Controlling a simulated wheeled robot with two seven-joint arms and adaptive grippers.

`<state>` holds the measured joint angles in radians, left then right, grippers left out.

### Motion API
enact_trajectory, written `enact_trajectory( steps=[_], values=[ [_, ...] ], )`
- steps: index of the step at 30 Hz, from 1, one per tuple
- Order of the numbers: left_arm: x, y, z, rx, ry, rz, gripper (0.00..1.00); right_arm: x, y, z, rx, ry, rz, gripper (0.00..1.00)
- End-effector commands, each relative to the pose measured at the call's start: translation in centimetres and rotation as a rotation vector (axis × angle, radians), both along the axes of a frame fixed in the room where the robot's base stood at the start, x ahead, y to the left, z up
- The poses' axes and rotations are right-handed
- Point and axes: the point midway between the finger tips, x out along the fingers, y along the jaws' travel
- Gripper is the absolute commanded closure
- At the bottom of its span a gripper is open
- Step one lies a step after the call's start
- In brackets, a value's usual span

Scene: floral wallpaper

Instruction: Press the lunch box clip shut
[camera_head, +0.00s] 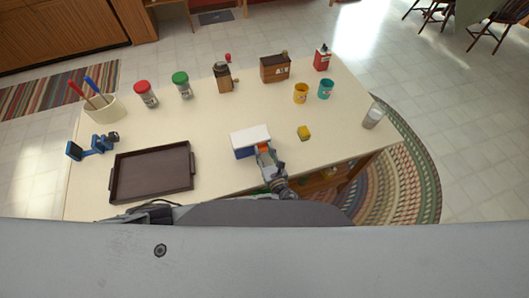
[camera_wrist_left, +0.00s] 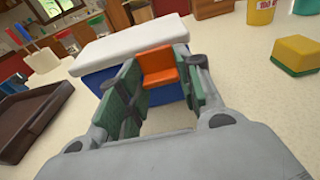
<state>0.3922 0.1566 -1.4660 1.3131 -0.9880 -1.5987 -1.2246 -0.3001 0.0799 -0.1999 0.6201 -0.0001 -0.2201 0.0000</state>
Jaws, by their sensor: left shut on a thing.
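The lunch box (camera_head: 248,138) stands near the table's front edge, with a white lid on a blue body. In the left wrist view its lid (camera_wrist_left: 125,45) lies across the top, and the blue front faces my gripper. The fingers hide part of the box front. I cannot tell whether the clip is latched. My right gripper is not in view.
A dark brown tray (camera_head: 152,174) lies to the left. A yellow-and-green block (camera_head: 304,133) sits right of the box. Shakers, a grinder, a wooden box and cups (camera_head: 301,93) stand further back. A glass (camera_head: 373,116) is near the right edge. The table between is clear.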

Motion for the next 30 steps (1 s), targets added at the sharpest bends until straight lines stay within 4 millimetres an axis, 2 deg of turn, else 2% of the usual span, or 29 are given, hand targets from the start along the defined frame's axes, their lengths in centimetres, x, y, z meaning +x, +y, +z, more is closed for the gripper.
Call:
enact_trajectory(
  steps=[30],
  values=[
    [0.16,0.02,-0.20,0.021,-0.060,0.000,0.89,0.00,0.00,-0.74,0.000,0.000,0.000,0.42]
  ],
)
